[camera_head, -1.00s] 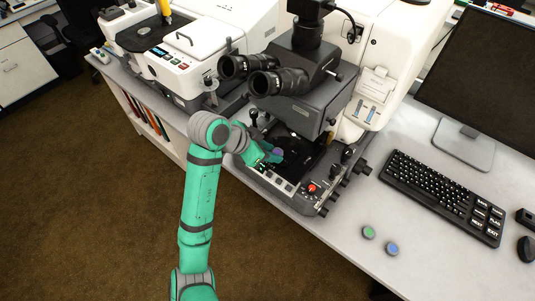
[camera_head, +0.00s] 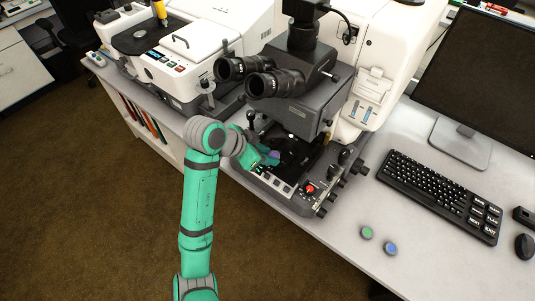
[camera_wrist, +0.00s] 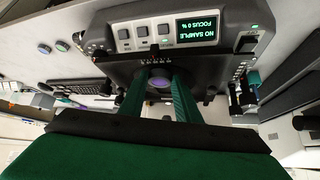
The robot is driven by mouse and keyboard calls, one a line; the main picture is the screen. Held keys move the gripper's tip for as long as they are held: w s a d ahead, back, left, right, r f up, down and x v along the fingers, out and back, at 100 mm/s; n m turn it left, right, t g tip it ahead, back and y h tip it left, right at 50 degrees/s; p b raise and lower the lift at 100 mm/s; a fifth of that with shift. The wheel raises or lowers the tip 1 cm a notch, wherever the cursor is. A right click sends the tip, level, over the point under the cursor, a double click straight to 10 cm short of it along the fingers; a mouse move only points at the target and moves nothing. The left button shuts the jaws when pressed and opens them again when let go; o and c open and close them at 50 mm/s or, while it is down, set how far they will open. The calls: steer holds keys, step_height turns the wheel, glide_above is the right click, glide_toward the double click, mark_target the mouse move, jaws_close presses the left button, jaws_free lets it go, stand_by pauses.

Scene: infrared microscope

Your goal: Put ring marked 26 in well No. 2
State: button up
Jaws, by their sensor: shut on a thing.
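My gripper (camera_head: 270,158) is over the front of the dark microscope stage (camera_head: 303,152), below the eyepieces. In the wrist view, my gripper (camera_wrist: 159,84) is shut on a small ring with a purple face (camera_wrist: 159,83), held between the green fingertips. The ring (camera_head: 274,154) also shows as a purple spot in the head view. Its number cannot be read. The stage (camera_wrist: 205,75) lies just beyond the fingertips in the wrist view. I cannot make out the numbered wells. A green ring (camera_head: 367,232) and a blue ring (camera_head: 391,248) lie apart on the table.
The eyepieces (camera_head: 262,76) and microscope head overhang the stage closely. Knobs and a red button (camera_head: 309,188) line the base's front right. The display (camera_wrist: 197,28) reads "NO SAMPLE, FOCUS 0 %". A keyboard (camera_head: 430,195) is at right. The table around the loose rings is clear.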

stand_by(0.4)
steer(key=o, duration=1.5)
steer(key=shift+v, duration=3.5)
